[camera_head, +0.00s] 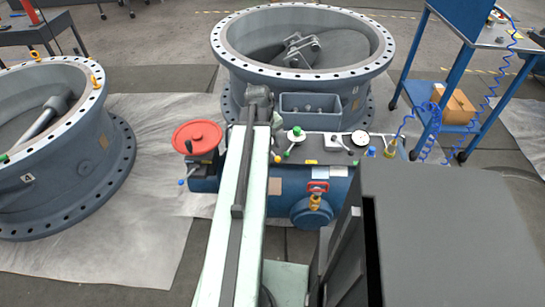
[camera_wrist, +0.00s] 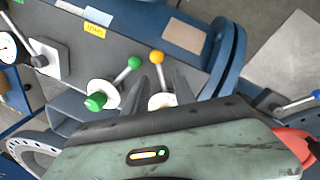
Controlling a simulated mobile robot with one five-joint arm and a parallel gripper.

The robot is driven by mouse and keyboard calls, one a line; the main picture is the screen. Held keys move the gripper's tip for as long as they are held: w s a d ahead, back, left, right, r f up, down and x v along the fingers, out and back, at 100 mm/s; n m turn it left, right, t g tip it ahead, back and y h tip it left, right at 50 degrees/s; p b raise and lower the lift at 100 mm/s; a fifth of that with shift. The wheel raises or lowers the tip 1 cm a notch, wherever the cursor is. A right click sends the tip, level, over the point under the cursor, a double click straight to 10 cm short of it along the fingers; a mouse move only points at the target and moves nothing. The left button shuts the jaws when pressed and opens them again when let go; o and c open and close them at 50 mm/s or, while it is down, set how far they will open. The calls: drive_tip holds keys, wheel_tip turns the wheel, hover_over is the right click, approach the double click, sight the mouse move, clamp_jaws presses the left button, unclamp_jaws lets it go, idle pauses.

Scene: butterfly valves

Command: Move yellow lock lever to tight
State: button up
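The yellow lock lever (camera_wrist: 156,57) shows in the wrist view as a thin rod with a yellow ball, rising from a pale round base that is partly hidden by my gripper. My gripper (camera_wrist: 157,84) is open, with one dark finger on each side of the lever's rod; I cannot tell whether either touches it. A lever with a green ball (camera_wrist: 134,63) and a green hub stands close to its left, near the left finger. In the head view, my arm hides most of my gripper and of the yellow lever.
The blue valve control box (camera_head: 325,182) carries a red handwheel (camera_head: 197,137) at left, a gauge (camera_head: 360,138) and a red-handled valve (camera_head: 317,188). Large flanged valve bodies stand behind and at left (camera_head: 100,165). A blue cart (camera_head: 455,88) stands at right.

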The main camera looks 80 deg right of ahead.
sight(274, 154)
drive_tip(key=f, duration=0.1)
drive_tip(key=f+b, duration=0.2)
drive_tip(key=shift+s+d+f, duration=0.2)
drive_tip(key=shift+s, duration=0.05)
drive_tip(key=shift+r, duration=0.1)
clamp_jaws()
idle(1.0)
